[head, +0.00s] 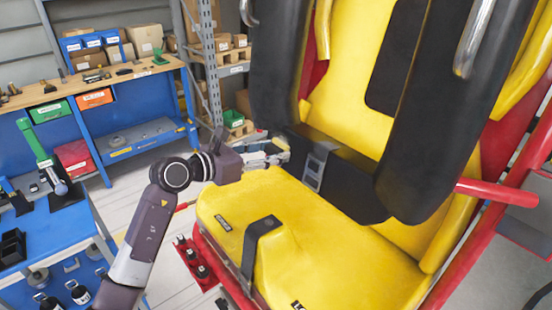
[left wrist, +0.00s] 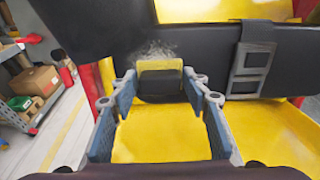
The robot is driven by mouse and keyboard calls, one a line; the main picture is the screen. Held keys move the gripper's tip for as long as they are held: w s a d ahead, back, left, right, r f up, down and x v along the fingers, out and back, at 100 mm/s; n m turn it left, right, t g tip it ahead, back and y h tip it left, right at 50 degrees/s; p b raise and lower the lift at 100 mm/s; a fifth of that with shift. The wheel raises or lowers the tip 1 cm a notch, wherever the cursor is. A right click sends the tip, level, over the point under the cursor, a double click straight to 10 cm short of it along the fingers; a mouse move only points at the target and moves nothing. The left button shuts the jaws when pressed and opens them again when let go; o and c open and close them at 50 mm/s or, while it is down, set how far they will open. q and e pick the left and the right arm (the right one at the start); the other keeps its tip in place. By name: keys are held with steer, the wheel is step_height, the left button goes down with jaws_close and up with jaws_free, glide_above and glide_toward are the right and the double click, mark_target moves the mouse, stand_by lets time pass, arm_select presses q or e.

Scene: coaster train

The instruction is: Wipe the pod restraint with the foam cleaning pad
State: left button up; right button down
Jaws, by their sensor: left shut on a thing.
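The pod restraint (head: 440,110) is black and padded, with two thick upright pads and a black crosspiece over a yellow seat. In the left wrist view its black surface (left wrist: 95,28) crosses the top, with a pale grey speckled smudge (left wrist: 152,50) on it. My left gripper (head: 277,150) is shut on the foam cleaning pad (left wrist: 160,66), which is yellow and dark and sits between the fingertips. The pad is right at the smudge's lower edge; I cannot tell whether it touches the restraint. My right gripper is in neither view.
The yellow seat (head: 310,245) lies below and right of the gripper, with a grey buckle (head: 316,168) on the black part beside it. A red bar (head: 495,192) sticks out at right. A blue workbench (head: 60,235) and shelving (head: 208,60) stand at left.

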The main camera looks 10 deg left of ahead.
mark_target(292, 153)
arm_select(q)
steer(key=shift+r+p, duration=0.35)
steer(key=shift+r, duration=0.15)
steer(key=shift+s+d+p, duration=0.65)
steer(key=shift+d+p, duration=0.15)
steer(key=shift+d, duration=0.15)
steer(key=shift+s+d+p, duration=0.35)
steer(key=shift+s+d, duration=0.15)
steer(key=shift+d, duration=0.05)
